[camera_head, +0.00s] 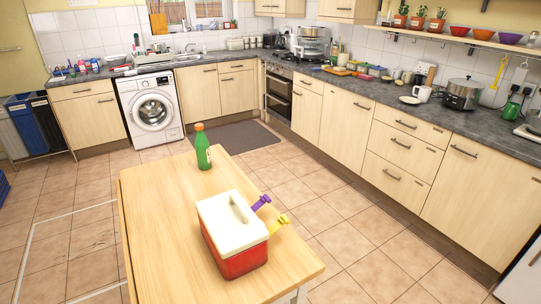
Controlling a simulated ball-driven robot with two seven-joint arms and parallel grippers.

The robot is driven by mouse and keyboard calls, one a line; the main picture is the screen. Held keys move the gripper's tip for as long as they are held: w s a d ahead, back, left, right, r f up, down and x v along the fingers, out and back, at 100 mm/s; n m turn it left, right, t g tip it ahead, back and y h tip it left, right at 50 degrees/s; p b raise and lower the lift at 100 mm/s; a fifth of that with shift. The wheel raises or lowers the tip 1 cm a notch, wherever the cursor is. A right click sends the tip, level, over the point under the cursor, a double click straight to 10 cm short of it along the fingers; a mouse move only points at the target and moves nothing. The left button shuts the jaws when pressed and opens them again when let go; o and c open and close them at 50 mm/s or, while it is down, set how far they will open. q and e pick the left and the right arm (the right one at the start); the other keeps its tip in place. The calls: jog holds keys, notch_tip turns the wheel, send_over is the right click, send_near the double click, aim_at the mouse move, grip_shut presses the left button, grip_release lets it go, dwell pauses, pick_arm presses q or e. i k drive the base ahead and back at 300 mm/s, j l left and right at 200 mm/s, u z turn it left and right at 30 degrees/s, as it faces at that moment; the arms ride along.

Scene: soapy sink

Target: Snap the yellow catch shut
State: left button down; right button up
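A red cool box (243,262) with a white lid (228,216) stands on the wooden table. The lid lies on the box. The yellow catch (278,224) is at the near right side of the box and sticks outward, up and to the right. A purple catch (261,203) sticks out in a similar way from the same side, farther back. The points where the catches join the box are small and hard to make out. Neither of my grippers is in view.
A green bottle (203,148) with an orange-brown cap stands upright toward the table's far end. The wooden table top (160,215) is bare left of the box. Tiled floor lies between the table and the cabinets at right.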

aim_at(283, 220)
jog(key=l+u, duration=0.1)
jog(key=u, duration=1.1)
jog(key=l+u, duration=0.8)
jog(key=l, duration=0.2)
jog(key=k+l+u, duration=0.2)
jog(key=l+u, duration=0.2)
jog(key=k+l+u, duration=0.15)
jog(key=l+u, duration=0.25)
jog(key=l, duration=0.1)
